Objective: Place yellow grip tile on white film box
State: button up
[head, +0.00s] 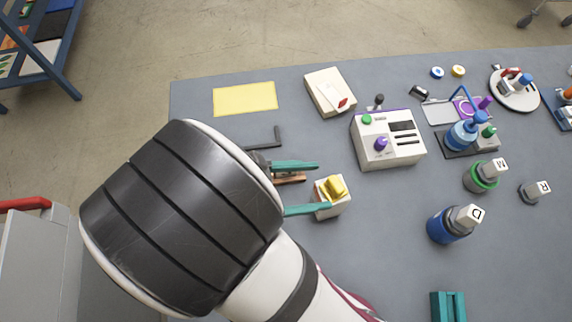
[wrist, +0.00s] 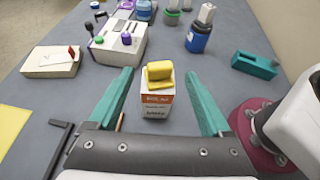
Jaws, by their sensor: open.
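The yellow grip tile (head: 334,187) is a small block with a raised grip. It rests on top of the white film box (head: 334,209), a small upright carton with an orange label. In the wrist view the tile (wrist: 159,73) sits on the top face of the box (wrist: 157,104), seemingly fairly level. My gripper (head: 322,187) is open. Its two teal fingers stand on either side of the box and tile, with a visible gap on both sides in the wrist view. Nothing is held. The far side of the box is hidden.
A yellow sheet (head: 244,98), a cream box with a red tab (head: 322,88) and a white control unit (head: 388,150) lie behind. Blue (head: 448,228) and green (head: 480,178) bottles stand to the right. A teal block (head: 448,306) is at the front. Bare grey table lies between.

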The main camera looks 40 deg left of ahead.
jog(key=v, duration=0.6)
jog(key=shift+s+r, duration=0.1)
jog(key=d+r+m+g+y, duration=0.2)
jog(key=d+m+g+y, duration=0.2)
jog(key=d+m, duration=0.6)
jog(key=d+r+m+g+y, duration=0.2)
jog(key=d+m+g+y, duration=0.3)
jog(key=m, duration=1.7)
jog(key=d+g, duration=0.1)
jog(key=d, duration=0.4)
jog(key=shift+m+g, duration=0.3)
jog(key=shift+d, duration=0.1)
